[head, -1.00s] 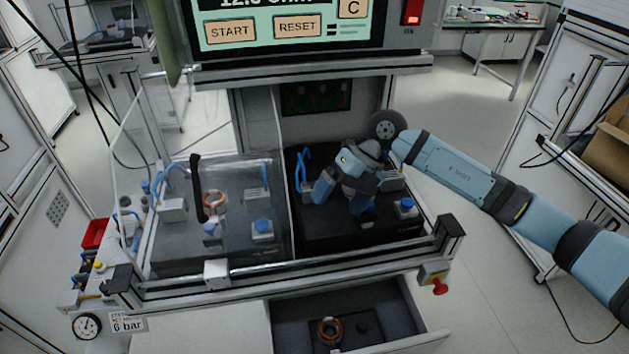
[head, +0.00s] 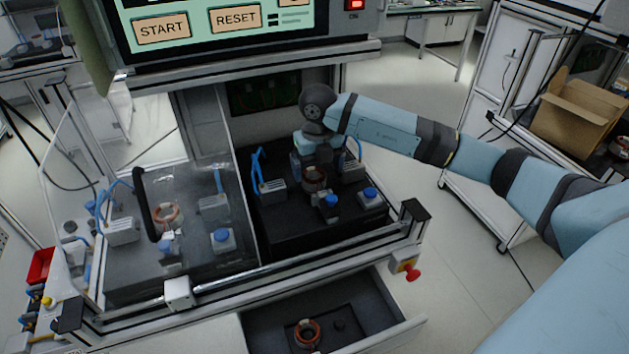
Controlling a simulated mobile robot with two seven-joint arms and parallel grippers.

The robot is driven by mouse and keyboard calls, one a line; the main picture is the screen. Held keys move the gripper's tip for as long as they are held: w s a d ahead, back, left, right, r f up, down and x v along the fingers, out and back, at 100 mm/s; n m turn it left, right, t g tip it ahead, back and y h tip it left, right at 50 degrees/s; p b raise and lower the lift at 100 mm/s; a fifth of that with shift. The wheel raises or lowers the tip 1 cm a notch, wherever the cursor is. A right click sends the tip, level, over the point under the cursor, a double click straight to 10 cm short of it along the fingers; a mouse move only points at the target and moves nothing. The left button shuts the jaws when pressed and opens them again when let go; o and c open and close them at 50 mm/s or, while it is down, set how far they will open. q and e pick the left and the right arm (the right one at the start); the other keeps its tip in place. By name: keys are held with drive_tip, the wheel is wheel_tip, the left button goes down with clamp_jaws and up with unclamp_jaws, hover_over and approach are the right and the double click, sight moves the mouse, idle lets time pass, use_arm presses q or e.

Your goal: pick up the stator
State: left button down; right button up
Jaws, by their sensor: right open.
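A copper-coloured ring-shaped stator (head: 315,182) stands in the black right-hand test bay, in the middle of its fixture. My right gripper (head: 315,166) points down at this stator from behind and above, with its jaws open. Its fingers are partly hidden, and I cannot tell whether they touch the stator. Another stator (head: 165,214) sits in the left bay behind a clear cover. A third stator (head: 306,333) lies in the open drawer below. My left gripper is out of view.
Blue-capped fixture blocks (head: 370,196) and blue hoses surround the right bay's stator. The test panel (head: 230,35) overhangs at the back. A front rail (head: 300,262) and a red knob (head: 412,273) edge the bench. A cardboard box (head: 580,113) stands at the right.

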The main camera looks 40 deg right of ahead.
sight(316, 180)
drive_tip(key=f, duration=0.3)
drive_tip(key=w+f, duration=0.1)
drive_tip(key=f, duration=0.1)
drive_tip(key=shift+f, duration=0.1)
drive_tip(key=c, duration=1.2)
